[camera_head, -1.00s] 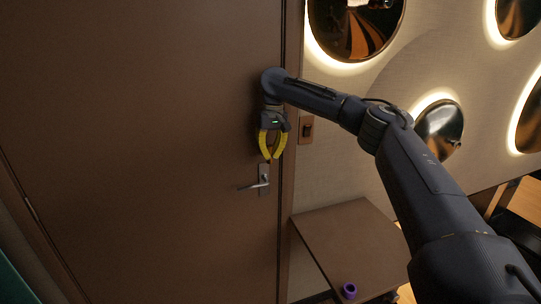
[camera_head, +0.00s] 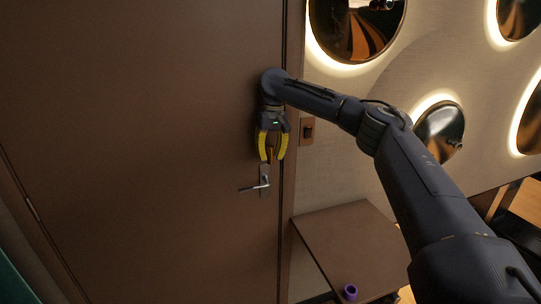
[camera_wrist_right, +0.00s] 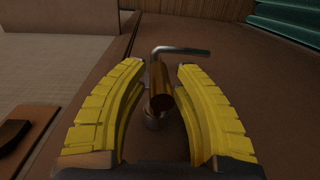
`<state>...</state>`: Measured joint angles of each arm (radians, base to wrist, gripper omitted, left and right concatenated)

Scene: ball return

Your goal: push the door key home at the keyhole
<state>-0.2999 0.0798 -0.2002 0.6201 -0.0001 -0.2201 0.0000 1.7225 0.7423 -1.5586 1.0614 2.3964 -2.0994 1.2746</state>
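My right gripper (camera_head: 271,160) is at the door, just above the lever handle (camera_head: 260,187) and its metal lock plate (camera_head: 265,174). In the right wrist view, its yellow fingers (camera_wrist_right: 162,70) are spread apart. A copper-brown piece (camera_wrist_right: 161,88), which looks like the door key, stands between them with a gap on each side. A small grey round part (camera_wrist_right: 154,119) shows at its near end. The handle also shows beyond the fingertips (camera_wrist_right: 182,50). The keyhole is hidden, and I cannot tell how deep the key sits. My left gripper is out of view.
The brown door (camera_head: 140,120) fills the left. A switch plate (camera_head: 307,131) is on the wall to the right of the frame. A low brown table (camera_head: 345,240) stands below, with a purple ring-shaped object (camera_head: 350,291) near its front edge.

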